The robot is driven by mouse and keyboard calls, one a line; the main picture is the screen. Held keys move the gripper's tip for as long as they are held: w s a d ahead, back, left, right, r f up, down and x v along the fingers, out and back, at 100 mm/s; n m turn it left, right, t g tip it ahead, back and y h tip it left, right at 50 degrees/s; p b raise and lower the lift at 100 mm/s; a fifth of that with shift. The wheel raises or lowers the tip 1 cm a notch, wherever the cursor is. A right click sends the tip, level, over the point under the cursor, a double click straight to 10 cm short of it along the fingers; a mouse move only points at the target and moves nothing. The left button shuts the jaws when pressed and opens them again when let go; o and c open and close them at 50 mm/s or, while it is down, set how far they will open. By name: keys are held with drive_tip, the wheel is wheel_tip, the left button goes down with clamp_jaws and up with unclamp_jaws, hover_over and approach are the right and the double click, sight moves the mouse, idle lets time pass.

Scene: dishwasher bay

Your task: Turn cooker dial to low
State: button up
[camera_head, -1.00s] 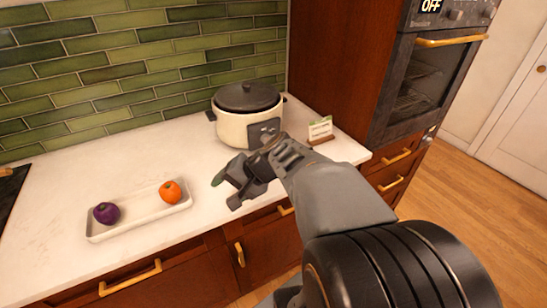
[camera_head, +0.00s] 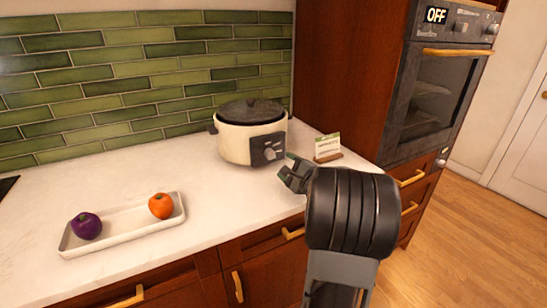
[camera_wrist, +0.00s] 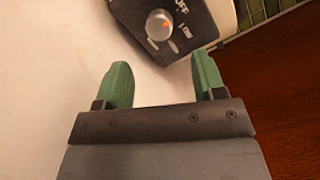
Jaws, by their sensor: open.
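The cooker (camera_head: 237,140) is a cream pot with a dark lid, standing on the white counter near the tiled wall. Its dark control panel (camera_head: 268,149) carries a round grey dial (camera_head: 269,154). In the wrist view the dial (camera_wrist: 159,25) has an orange mark at its upper right, with "OFF" and "LOW" lettering beside it on the panel. My gripper (camera_wrist: 165,80) is open, with its two green fingertips apart and nothing between them. The dial lies beyond the fingertips, not touched. In the head view my gripper (camera_head: 293,170) is in front of the cooker, partly hidden by my arm.
A small card on a wooden stand (camera_head: 327,148) is right of the cooker. A white tray (camera_head: 128,225) holds a purple vegetable (camera_head: 86,226) and an orange one (camera_head: 160,206). A tall oven cabinet (camera_head: 345,75) bounds the right. The counter between tray and cooker is clear.

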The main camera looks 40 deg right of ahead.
sight(272, 156)
drive_tip(key=w, duration=0.8)
drive_tip(key=shift+p, duration=0.35)
drive_tip(key=c, duration=0.9)
drive_tip(key=shift+f+m+b, duration=0.1)
drive_tip(key=shift+m+b, duration=0.2)
drive_tip(key=shift+b, duration=0.1)
drive_tip(key=m+b, duration=0.2)
drive_tip(key=shift+a+f+m+b, duration=0.1)
drive_tip(key=shift+f+m+b, duration=0.05)
drive_tip(key=shift+m+b, duration=0.2)
drive_tip(key=m+t+b, duration=0.1)
drive_tip(key=m, duration=0.2)
drive_tip(key=shift+m+b, duration=0.25)
drive_tip(key=shift+b, duration=0.1)
drive_tip(key=shift+m+h+b, duration=0.3)
drive_tip(key=shift+m+b, duration=0.15)
drive_tip(key=shift+m, duration=1.45)
